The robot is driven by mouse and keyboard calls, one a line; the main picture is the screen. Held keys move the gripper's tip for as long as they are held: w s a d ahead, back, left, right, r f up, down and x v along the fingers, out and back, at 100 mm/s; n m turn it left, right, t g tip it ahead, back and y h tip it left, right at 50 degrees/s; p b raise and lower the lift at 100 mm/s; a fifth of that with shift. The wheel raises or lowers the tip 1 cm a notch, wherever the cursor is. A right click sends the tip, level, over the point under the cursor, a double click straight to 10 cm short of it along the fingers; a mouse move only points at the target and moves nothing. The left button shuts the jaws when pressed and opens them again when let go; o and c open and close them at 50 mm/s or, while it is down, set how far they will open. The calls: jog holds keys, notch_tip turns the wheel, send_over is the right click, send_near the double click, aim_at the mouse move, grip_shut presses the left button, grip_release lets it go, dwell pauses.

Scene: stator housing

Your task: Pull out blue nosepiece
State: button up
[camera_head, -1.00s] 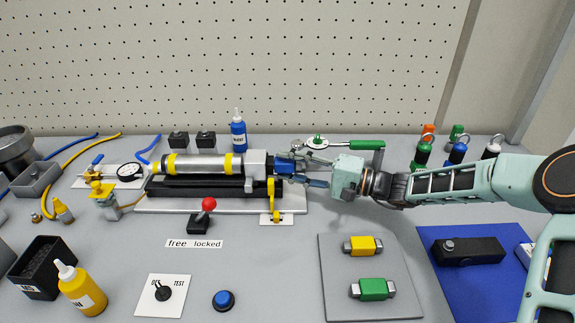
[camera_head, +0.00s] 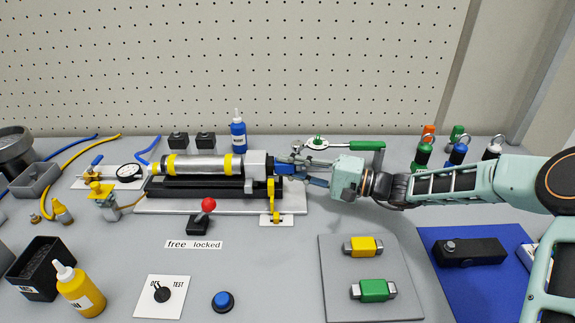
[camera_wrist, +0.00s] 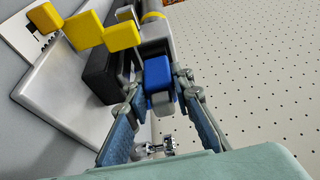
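The blue nosepiece (camera_wrist: 158,72) sits at the end of the housing assembly, against its dark end part, in the wrist view. In the head view it is mostly hidden by my fingers at the right end of the silver cylinder (camera_head: 200,165). My gripper (camera_wrist: 160,88) has its two fingers spread, one on each side of the nosepiece. A narrow gap seems to show beside each fingertip, so I see no clear grip. In the head view my gripper (camera_head: 290,170) reaches in from the right, roughly level with the cylinder.
A yellow clamp (camera_head: 271,195) stands just left of my fingers. A red-knobbed lever (camera_head: 203,212) stands in front. A green-handled tool (camera_head: 350,145) lies behind my gripper. A grey plate (camera_head: 335,285) holds yellow (camera_head: 362,246) and green (camera_head: 373,290) pieces.

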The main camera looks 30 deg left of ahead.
grip_shut()
jog(key=shift+w+d, duration=0.2)
jog(key=shift+d, duration=0.15)
dwell(0.4)
jog(key=shift+w+d, duration=0.4)
jog(key=shift+d, duration=0.35)
jog(key=shift+w+d, duration=0.1)
jog(key=shift+w+d+b, duration=0.15)
jog(key=shift+w+d, duration=0.35)
jog(key=shift+d, duration=0.4)
jog(key=shift+w+d+b, duration=0.2)
jog(key=shift+w+d, duration=0.25)
jog(key=shift+d, duration=0.45)
jog(key=shift+w+d+b, duration=0.15)
jog(key=shift+w+d, duration=0.35)
jog(key=shift+d, duration=0.4)
